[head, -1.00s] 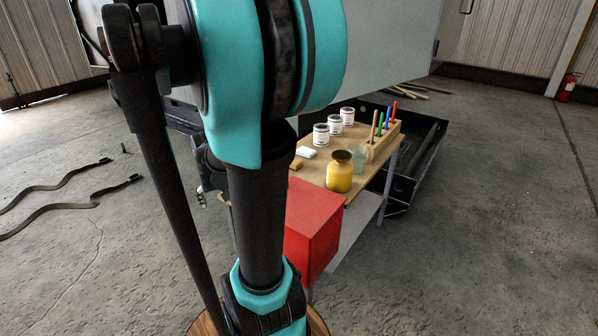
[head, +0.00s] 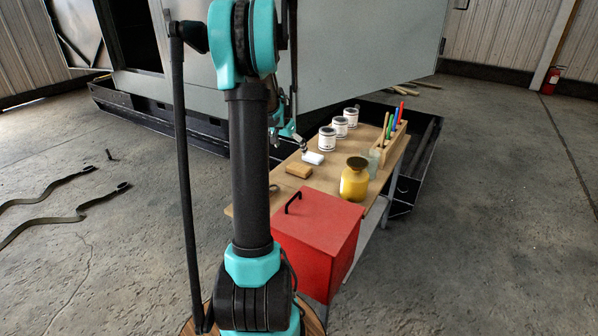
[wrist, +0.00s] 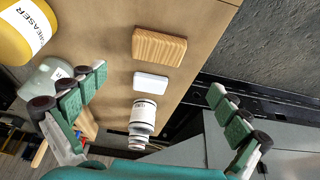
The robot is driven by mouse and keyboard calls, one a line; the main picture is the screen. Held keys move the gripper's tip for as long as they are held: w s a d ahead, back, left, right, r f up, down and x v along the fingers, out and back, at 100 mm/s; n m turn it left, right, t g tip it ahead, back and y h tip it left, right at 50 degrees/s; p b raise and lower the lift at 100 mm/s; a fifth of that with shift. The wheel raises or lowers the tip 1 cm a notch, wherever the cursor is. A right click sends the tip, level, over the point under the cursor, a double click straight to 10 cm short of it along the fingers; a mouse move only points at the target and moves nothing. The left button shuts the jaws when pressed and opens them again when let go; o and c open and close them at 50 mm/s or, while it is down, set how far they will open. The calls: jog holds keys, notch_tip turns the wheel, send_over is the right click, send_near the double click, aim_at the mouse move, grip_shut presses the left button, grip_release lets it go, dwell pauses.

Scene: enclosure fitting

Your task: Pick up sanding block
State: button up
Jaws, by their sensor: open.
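Two small blocks lie on the wooden table (head: 335,172). One is tan with a wood-like grain (head: 299,170) and looks like the sanding block; it also shows in the wrist view (wrist: 160,46). The other is a white block (head: 312,158), also in the wrist view (wrist: 151,82), close beside the tan one. My gripper (wrist: 158,80) is open and empty, its green-padded fingers spread either side of the blocks in the wrist view. In the head view my gripper (head: 290,132) is near the table's back-left edge, partly hidden by my arm.
White cans (head: 340,126) stand in a row behind the blocks. A yellow jar (head: 354,180), a glass jar (head: 374,162) and a wooden rack of coloured tools (head: 390,143) are to the right. A red box (head: 315,240) with a black handle is in front. A grey cabinet (head: 370,50) rises behind.

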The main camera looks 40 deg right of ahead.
send_over(299, 167)
jog(key=a, duration=0.3)
jog(key=f, duration=0.6)
jog(key=shift+s+f, duration=0.25)
jog(key=shift+f, duration=0.15)
jog(key=shift+d+x, duration=0.15)
jog(key=shift+x, duration=1.15)
jog(key=shift+d+x, duration=0.15)
jog(key=shift+x, duration=1.15)
jog(key=shift+r, duration=0.1)
jog(key=c, duration=1)
jog(key=shift+r, duration=0.1)
notch_tip(299, 167, up, 20)
jog(key=shift+f, duration=0.1)
